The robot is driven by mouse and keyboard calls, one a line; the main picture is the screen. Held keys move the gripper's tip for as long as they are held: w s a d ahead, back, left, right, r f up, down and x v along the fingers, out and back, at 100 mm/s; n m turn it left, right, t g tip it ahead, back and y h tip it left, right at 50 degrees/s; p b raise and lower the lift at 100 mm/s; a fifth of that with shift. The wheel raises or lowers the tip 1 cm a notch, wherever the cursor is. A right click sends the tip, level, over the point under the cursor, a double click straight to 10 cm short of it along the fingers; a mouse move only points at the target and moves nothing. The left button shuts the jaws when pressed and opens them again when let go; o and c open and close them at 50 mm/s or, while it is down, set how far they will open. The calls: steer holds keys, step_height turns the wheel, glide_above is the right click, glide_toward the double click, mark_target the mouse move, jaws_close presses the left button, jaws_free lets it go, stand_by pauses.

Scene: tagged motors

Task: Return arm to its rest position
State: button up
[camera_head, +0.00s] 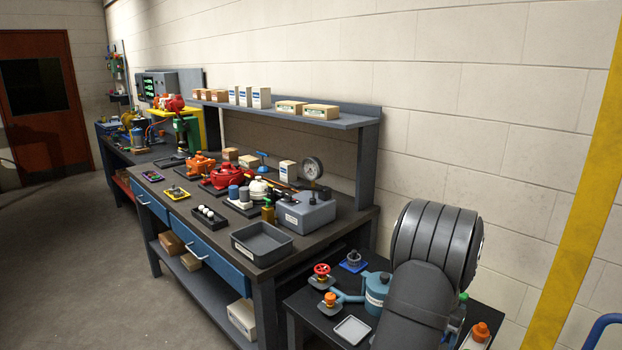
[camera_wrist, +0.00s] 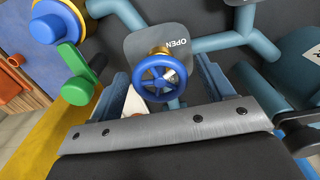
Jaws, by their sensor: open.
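In the wrist view, my gripper (camera_wrist: 163,85) is open, with one blue-grey finger on the left and one on the right. A blue handwheel (camera_wrist: 158,91) with a brass hub shows between the fingers. I cannot tell whether the fingers touch it, and nothing looks clamped. A grey plate marked OPEN (camera_wrist: 172,42) is behind the wheel. In the head view, my grey arm fills the lower right, and my gripper is hidden there.
In the wrist view, blue-grey pipes (camera_wrist: 228,42) run behind, and a green lever (camera_wrist: 77,85) is at left. In the head view, a workbench (camera_head: 190,205) holds several parts and a grey tray (camera_head: 262,240). A small dark table (camera_head: 320,322) with valve parts stands beside my arm. The floor at left is clear.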

steer(key=shift+m, duration=1.1)
steer(key=n, duration=0.4)
steer(key=shift+n, duration=2.8)
